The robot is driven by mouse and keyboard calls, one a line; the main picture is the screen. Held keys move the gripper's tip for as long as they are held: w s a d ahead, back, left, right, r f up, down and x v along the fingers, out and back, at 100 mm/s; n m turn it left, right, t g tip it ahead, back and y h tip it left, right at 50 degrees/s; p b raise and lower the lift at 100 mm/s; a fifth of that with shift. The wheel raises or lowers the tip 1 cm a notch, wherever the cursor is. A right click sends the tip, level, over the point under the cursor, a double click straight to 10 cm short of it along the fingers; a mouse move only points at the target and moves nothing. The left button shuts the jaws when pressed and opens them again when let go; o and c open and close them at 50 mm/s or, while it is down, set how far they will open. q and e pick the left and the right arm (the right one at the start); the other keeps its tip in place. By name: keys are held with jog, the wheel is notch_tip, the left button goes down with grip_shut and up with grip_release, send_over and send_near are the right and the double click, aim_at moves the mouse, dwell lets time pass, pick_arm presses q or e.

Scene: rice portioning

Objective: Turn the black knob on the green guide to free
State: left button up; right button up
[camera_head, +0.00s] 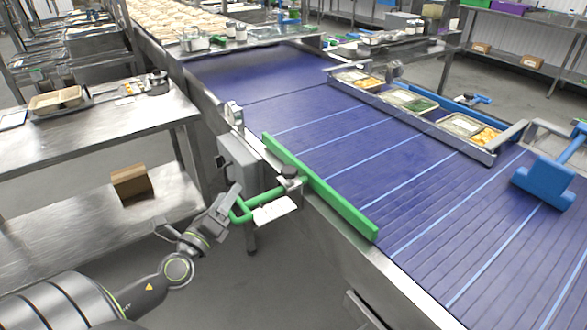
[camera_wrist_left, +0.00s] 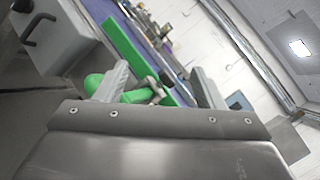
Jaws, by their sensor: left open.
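The green guide (camera_head: 330,198) is a long straight rail along the near edge of the blue conveyor. A bent green bar (camera_head: 262,197) joins it at a clamp. The black knob (camera_head: 289,171) sits on top of that clamp. In the left wrist view the knob (camera_wrist_left: 167,78) shows beyond the fingers, with the green rail (camera_wrist_left: 125,40) behind it. My left gripper (camera_head: 236,205) is open at the outer bend of the green bar, short of the knob. In the wrist view the bar lies between the fingers; whether they touch it I cannot tell. My right gripper is not in view.
A grey box (camera_head: 240,160) is fixed to the conveyor side beside the bar. A white card (camera_head: 275,211) sits below the bar. Food trays (camera_head: 408,101) line the conveyor's far side. A blue paddle-shaped piece (camera_head: 545,183) is at the right. A steel table (camera_head: 100,128) stands left.

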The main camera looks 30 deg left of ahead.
pick_arm(q)
jog(key=w+d+m+h, duration=0.2)
jog(key=m+h, duration=0.3)
jog(key=m, duration=0.3)
jog(key=m+g+h+b, duration=0.2)
jog(key=m+b, duration=0.1)
jog(key=m, duration=0.3)
send_near(294, 167)
jog(key=w, duration=0.3)
jog(key=w+d, duration=0.1)
jog(key=w, duration=0.6)
jog(key=shift+d, duration=0.35)
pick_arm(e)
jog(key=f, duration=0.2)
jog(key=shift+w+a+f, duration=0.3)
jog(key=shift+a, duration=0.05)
pick_arm(q)
jog(key=c, duration=1)
jog(key=shift+p, duration=0.4)
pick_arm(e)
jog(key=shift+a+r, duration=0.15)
